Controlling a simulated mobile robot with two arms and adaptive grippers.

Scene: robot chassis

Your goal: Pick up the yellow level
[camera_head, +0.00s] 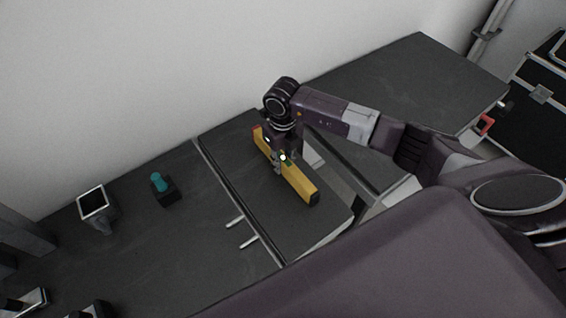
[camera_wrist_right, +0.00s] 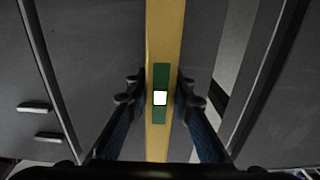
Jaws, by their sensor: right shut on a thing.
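The yellow level (camera_head: 299,182) is a long bar with dark ends, lying slantwise over the dark middle worktop in the head view. In the right wrist view the yellow level (camera_wrist_right: 164,30) runs top to bottom through the middle, with a green patch and a bright white square on it. My right gripper (camera_head: 281,165) is above the level's middle in the head view. In the right wrist view my right gripper (camera_wrist_right: 160,95) has a finger on each side of the level, shut on it. I cannot tell whether the level touches the worktop. My left gripper is not seen.
The dark middle worktop (camera_head: 235,165) has a gap on its right, then another dark worktop (camera_head: 400,75). On the left surface stand a teal-topped object (camera_head: 160,185) and a grey open-topped holder (camera_head: 94,204). A pale wall rises behind. Two light handles (camera_head: 241,233) lie near the middle worktop.

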